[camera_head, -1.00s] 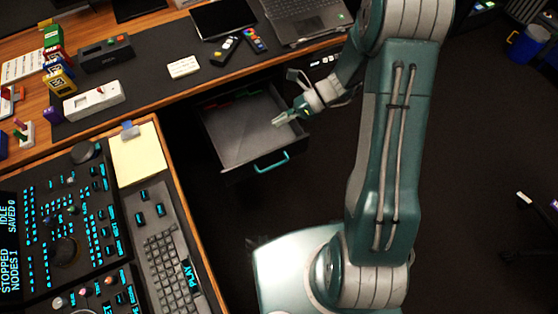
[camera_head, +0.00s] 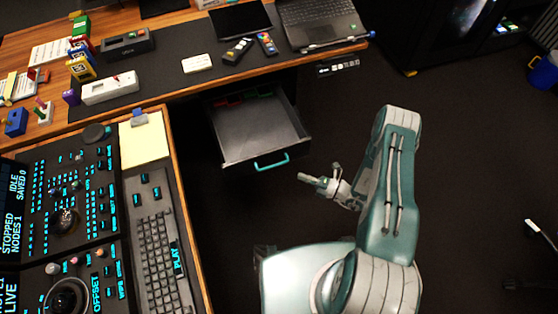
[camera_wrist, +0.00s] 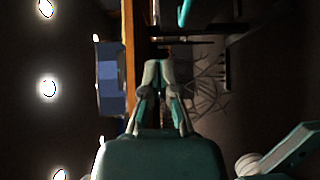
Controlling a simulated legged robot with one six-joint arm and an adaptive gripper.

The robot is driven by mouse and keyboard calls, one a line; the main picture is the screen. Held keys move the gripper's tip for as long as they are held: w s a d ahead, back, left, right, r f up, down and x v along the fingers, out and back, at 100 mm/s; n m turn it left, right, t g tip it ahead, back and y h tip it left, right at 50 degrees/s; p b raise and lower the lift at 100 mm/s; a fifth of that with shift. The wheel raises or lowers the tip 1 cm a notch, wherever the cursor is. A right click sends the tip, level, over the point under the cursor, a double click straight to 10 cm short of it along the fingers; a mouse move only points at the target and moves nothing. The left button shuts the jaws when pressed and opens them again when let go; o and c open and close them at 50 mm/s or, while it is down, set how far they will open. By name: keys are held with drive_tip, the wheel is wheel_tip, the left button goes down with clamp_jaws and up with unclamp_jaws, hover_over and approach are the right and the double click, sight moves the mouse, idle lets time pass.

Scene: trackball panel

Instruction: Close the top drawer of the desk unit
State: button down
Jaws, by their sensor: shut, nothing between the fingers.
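The top drawer (camera_head: 250,135) of the desk unit is pulled out from under the wooden desk, a dark open tray with a teal handle (camera_head: 271,162) on its front. A few red and green items lie at its back. My gripper (camera_head: 312,179) is to the right of and nearer than the drawer front, apart from the handle. In the wrist view my gripper's fingers (camera_wrist: 162,72) are together and hold nothing. A teal bar, likely the handle (camera_wrist: 183,12), shows at the top of that view.
A laptop (camera_head: 322,22), remotes (camera_head: 239,50) and a notepad-like white box (camera_head: 197,63) rest on the desk. A console with a keyboard (camera_head: 157,245) stands at the left.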

approach(265, 155)
drive_tip(key=a, duration=0.5)
drive_tip(key=shift+w+a+r, duration=0.1)
drive_tip(key=shift+w+a, duration=0.05)
drive_tip(key=shift+w, duration=0.35)
drive_tip(key=shift+w+a+r, duration=0.1)
drive_tip(key=shift+w+a, duration=0.05)
drive_tip(key=shift+w, duration=0.4)
drive_tip(key=shift+w+a, duration=0.15)
drive_tip(key=shift+w, duration=0.45)
